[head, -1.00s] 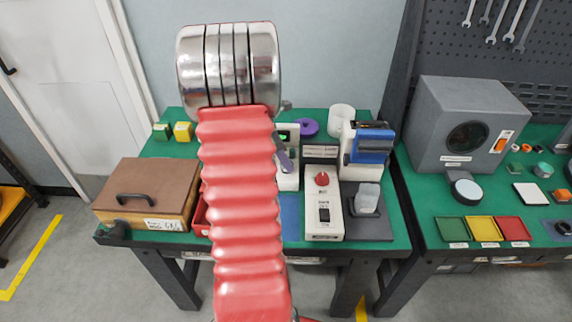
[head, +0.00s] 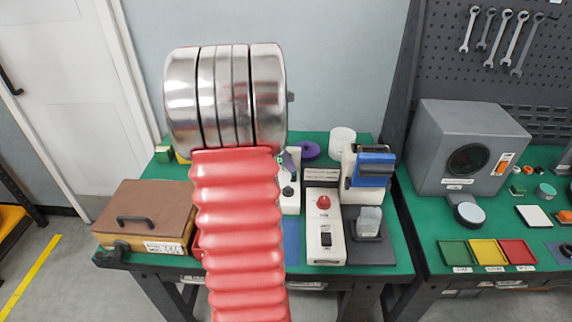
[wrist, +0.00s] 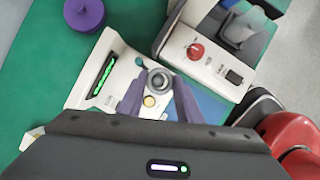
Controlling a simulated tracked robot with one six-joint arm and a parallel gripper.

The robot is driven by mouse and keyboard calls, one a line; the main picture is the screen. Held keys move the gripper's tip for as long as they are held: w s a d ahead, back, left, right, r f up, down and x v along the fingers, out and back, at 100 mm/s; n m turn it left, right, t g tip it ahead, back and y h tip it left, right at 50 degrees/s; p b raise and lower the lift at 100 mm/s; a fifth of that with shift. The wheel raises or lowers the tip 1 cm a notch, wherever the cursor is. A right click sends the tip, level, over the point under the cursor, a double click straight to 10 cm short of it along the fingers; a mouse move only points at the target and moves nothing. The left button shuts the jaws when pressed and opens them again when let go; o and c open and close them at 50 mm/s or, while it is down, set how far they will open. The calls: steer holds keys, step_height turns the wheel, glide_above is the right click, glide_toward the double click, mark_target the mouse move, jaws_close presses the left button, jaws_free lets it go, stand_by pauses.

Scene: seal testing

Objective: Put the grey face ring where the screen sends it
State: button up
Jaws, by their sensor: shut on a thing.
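In the wrist view my gripper (wrist: 159,88) has its two purple-grey fingers closed on a small round grey thing, which I take to be the grey face ring (wrist: 158,80). It is over a white device with a lit green screen (wrist: 103,75); the screen's text is too small to read. I cannot tell whether the ring touches the device. In the head view my red arm hides much of the bench, and a purple finger of my gripper (head: 289,160) shows just above the white device (head: 290,203).
A purple spool (head: 309,150), a white switch box with a red knob (head: 323,203) and a blue-topped machine (head: 370,168) stand close by. A brown-lidded box (head: 145,210) is at left. On the right bench are green (head: 456,253), yellow (head: 488,252) and red (head: 518,252) trays.

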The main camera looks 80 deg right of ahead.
steer(key=shift+r, duration=0.1)
stand_by(0.5)
steer(key=shift+r, duration=1.9)
steer(key=shift+w, duration=0.15)
